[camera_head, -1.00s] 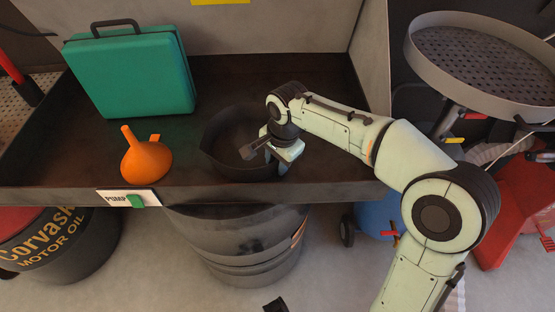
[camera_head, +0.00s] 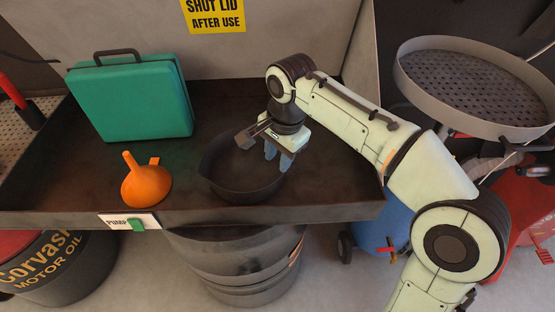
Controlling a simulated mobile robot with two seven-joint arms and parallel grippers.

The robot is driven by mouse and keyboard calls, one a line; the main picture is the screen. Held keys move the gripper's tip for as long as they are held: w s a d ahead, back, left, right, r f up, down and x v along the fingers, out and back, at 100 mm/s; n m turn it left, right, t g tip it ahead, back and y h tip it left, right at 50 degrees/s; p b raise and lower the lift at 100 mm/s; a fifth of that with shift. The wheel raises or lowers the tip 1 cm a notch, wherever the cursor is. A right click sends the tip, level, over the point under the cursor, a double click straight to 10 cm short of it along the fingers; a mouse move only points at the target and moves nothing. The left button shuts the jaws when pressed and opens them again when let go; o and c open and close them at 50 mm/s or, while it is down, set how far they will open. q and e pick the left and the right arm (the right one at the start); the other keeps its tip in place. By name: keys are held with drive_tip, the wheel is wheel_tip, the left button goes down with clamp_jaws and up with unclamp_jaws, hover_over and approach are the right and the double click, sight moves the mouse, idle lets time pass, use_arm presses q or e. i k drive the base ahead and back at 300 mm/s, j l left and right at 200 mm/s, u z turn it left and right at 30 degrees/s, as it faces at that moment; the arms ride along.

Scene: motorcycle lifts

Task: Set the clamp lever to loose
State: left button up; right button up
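I cannot make out a part that is clearly the clamp lever. My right gripper (camera_head: 279,156) hangs fingers-down over the right rim of a black round pan (camera_head: 240,190) in the dark tray. Its two fingertips show a small gap with nothing seen between them, so it looks open and empty. Whether the fingers touch the pan is unclear. My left gripper is out of view.
The dark bench tray (camera_head: 330,208) holds a green case (camera_head: 130,98) and an orange funnel (camera_head: 146,183). A round perforated tray (camera_head: 480,88) stands right, beyond my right arm.

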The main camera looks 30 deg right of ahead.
sight(451, 133)
drive_tip(key=k, duration=1)
